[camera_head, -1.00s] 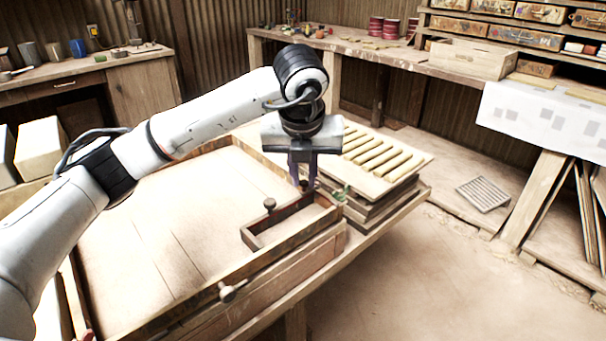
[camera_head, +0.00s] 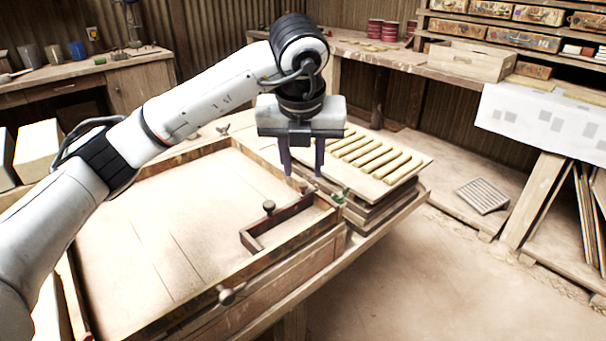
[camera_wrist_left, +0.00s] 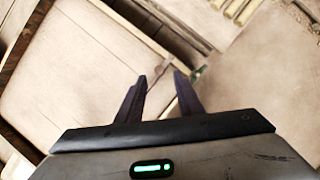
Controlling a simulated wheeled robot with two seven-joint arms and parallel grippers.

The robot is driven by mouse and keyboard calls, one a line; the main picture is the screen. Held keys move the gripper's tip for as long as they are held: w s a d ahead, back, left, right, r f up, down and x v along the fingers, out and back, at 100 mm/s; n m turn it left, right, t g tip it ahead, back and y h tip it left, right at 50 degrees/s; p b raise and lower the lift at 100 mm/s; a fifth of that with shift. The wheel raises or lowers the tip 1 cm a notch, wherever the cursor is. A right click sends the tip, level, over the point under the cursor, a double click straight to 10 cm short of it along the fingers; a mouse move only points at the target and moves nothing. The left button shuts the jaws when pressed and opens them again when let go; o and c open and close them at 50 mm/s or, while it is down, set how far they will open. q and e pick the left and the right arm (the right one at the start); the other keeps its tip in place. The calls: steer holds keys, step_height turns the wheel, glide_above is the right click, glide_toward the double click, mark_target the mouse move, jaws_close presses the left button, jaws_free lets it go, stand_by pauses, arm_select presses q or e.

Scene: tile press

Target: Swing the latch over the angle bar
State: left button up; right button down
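The angle bar (camera_head: 284,217) is a dark reddish-brown L-shaped piece in the near right corner of the large wooden frame (camera_head: 170,304), with a dark knob (camera_head: 269,206) on it. A small green piece (camera_head: 341,194) sits by the frame's right corner; I cannot tell whether it is the latch. It also seems to show in the left wrist view (camera_wrist_left: 198,72), just beyond the fingertips. My left gripper (camera_head: 303,174) is open and empty above the far end of the angle bar. In the left wrist view its fingers (camera_wrist_left: 160,82) are apart. My right gripper is not in view.
A board with several yellow strips (camera_head: 372,160) lies on stacked boards right of the frame. Wing-shaped fasteners stand on the near side (camera_head: 228,295) and far side (camera_head: 222,129) of the frame. The frame's inner panel is clear. A grey grate (camera_head: 483,195) lies at right.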

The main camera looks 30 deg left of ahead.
arm_select(q)
steer(key=v, duration=0.5)
steer(key=shift+s+r+p, duration=0.15)
steer(key=shift+r+p, duration=0.15)
steer(key=shift+r, duration=0.05)
